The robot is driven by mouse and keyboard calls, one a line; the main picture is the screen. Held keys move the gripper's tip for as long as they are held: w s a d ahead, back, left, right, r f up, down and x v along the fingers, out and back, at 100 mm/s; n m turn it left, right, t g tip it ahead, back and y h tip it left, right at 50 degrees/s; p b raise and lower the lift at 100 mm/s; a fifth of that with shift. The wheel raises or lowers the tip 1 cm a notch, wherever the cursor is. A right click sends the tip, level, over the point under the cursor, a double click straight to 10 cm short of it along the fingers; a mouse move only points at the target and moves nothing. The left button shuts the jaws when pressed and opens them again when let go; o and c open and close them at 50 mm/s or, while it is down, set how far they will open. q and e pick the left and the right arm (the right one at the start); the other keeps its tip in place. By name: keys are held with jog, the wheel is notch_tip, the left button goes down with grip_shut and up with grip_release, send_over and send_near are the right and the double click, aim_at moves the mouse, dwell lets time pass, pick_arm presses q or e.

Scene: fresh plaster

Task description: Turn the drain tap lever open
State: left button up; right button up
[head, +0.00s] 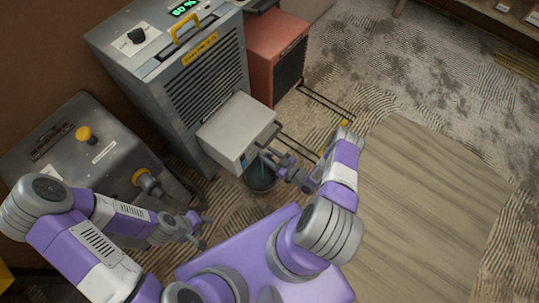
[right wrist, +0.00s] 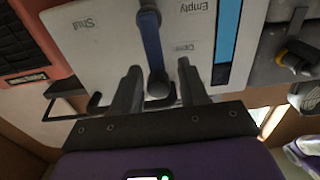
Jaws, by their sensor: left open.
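The drain tap lever (right wrist: 152,45) is a blue bar on the white tank (right wrist: 100,50), in the right wrist view. My right gripper (right wrist: 160,88) is open around the lever, with a visible gap on each side. In the head view, my right gripper (head: 283,165) is at the front of the tank (head: 232,132), where the lever is hard to make out. My left gripper (head: 200,230) is open and empty, lower left.
A dark bucket (head: 258,182) stands below the tank. The grey dehumidifier (head: 165,75) reads 80 %. A red heater (head: 275,55) is behind it. A grey box with yellow knobs (head: 95,150) stands at left. Wooden boards (head: 425,200) on the right are clear.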

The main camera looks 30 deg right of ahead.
jog(key=p+v, duration=0.1)
jog(key=v, duration=0.6)
jog(key=shift+s+d, duration=0.1)
jog(key=shift+s, duration=0.15)
dwell(0.6)
